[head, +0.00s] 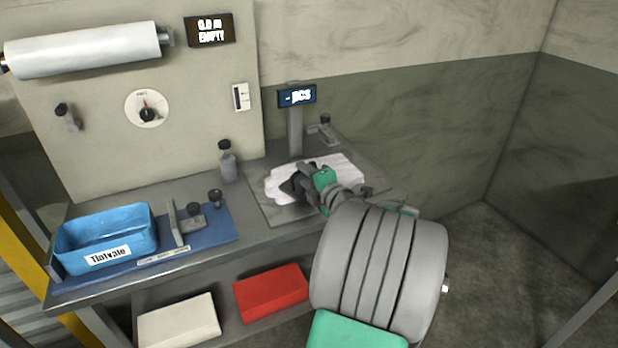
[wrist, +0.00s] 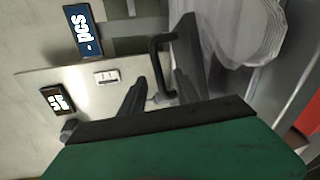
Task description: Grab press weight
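The press weight looks like a dark block (head: 288,187) lying on the white film gloves (head: 335,168) on the plate at the right of the bench. In the wrist view it shows as a dark slab (wrist: 191,52) with a bar handle (wrist: 154,62). My gripper (head: 304,184) is right at the weight and partly hides it in the head view. In the wrist view my gripper (wrist: 162,83) has its fingers apart, with the handle between or just beyond the fingertips. I cannot tell whether they touch it.
A blue bin (head: 105,240) stands at the bench's left, with a small fixture (head: 190,222) beside it. A grey bottle (head: 227,162) and a display post (head: 296,130) stand behind the plate. Red (head: 270,292) and white (head: 180,322) boxes sit on the lower shelf.

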